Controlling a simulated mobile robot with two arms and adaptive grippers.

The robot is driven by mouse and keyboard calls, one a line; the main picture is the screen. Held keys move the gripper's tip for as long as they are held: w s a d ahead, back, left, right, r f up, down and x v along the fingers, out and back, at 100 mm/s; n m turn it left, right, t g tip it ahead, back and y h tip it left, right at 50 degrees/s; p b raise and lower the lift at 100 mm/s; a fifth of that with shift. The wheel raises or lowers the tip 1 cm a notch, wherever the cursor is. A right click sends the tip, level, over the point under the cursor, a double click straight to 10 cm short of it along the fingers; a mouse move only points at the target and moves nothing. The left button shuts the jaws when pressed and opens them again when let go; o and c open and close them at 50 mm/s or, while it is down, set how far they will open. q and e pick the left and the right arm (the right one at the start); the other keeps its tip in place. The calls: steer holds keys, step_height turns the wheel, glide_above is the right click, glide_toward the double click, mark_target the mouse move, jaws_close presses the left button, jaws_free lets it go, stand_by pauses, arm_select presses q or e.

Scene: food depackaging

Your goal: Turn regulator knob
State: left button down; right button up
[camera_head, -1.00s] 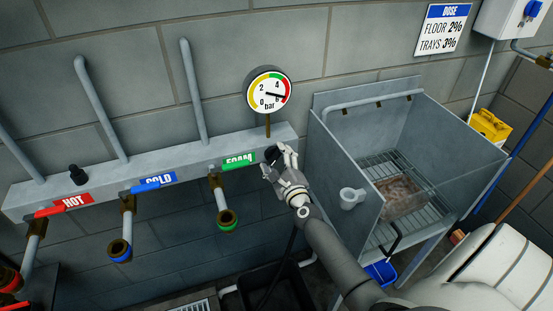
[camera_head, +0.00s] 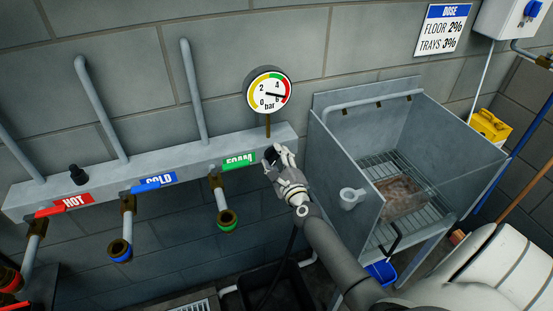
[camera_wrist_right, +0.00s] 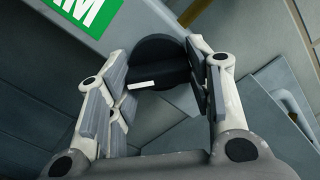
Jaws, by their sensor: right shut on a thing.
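The black regulator knob (camera_head: 270,154) sits on the front of the grey manifold at its right end, just right of the green FOAM label. In the right wrist view the knob (camera_wrist_right: 160,62) is a dark round knob with a white index bar. My right gripper (camera_head: 274,162) is at the knob, shut on it, with its fingers on either side; the right wrist view shows the fingers (camera_wrist_right: 165,90) flanking it. The pressure gauge (camera_head: 268,90) stands above the knob, its needle pointing right near the 6. My left gripper is not in view.

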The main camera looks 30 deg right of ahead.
steer(key=n+p, duration=0.1)
steer(key=n, duration=0.4)
steer(key=n+p, duration=0.1)
steer(key=n, duration=0.3)
steer(key=shift+r+n, duration=0.15)
steer(key=shift+n, duration=0.25)
steer(key=n+p, duration=0.1)
steer(key=n, duration=0.3)
steer(key=shift+p, duration=0.35)
steer(key=n+p, duration=0.1)
steer(key=n, duration=0.3)
steer(key=shift+n, duration=0.6)
steer(key=o, duration=1)
steer(key=shift+r, duration=0.1)
